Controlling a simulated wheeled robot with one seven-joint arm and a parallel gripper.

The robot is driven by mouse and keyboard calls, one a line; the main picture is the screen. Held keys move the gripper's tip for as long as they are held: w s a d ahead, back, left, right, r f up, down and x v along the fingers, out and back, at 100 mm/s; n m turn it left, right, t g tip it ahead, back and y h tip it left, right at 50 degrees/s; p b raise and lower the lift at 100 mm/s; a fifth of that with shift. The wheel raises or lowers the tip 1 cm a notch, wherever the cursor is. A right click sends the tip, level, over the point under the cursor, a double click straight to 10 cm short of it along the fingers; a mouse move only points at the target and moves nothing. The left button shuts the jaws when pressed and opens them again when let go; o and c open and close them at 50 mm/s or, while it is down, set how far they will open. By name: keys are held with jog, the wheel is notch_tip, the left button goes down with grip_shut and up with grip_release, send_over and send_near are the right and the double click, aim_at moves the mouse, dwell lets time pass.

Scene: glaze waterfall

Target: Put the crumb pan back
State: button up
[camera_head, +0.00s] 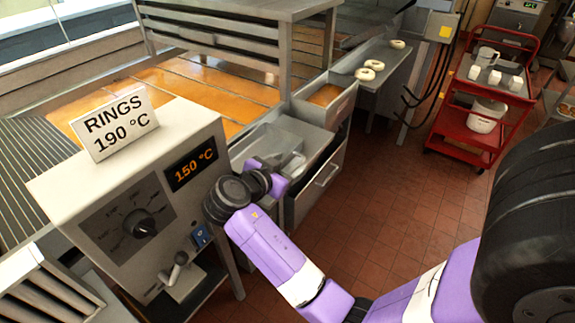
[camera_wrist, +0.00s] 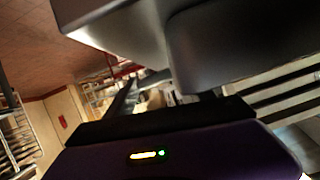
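In the head view a grey steel pan (camera_head: 300,133), which may be the crumb pan, sits at the end of the fryer, above a steel front with a bar handle (camera_head: 327,174). I cannot tell whether pan and front are one piece. My gripper (camera_head: 291,163) is at the pan's near side, low and close to its wall. Its fingers are small and partly hidden by my wrist. In the wrist view large blurred grey metal shapes (camera_wrist: 235,45) fill the top, very close. The fingertips are not clear, so I cannot tell whether they hold anything.
The fryer's control box (camera_head: 135,190) reads 150 °C and carries a "RINGS 190 °C" sign (camera_head: 115,123). Orange oil (camera_head: 190,90) lies behind. A tray (camera_head: 385,68) with rings stands at the back. A red cart (camera_head: 470,125) stands right. Tiled floor (camera_head: 400,200) is open between.

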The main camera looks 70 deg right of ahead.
jog(key=shift+r, duration=0.2)
jog(key=b+v, duration=0.1)
jog(key=v, duration=1.1)
jog(key=shift+b, duration=0.4)
jog(key=shift+f, duration=0.1)
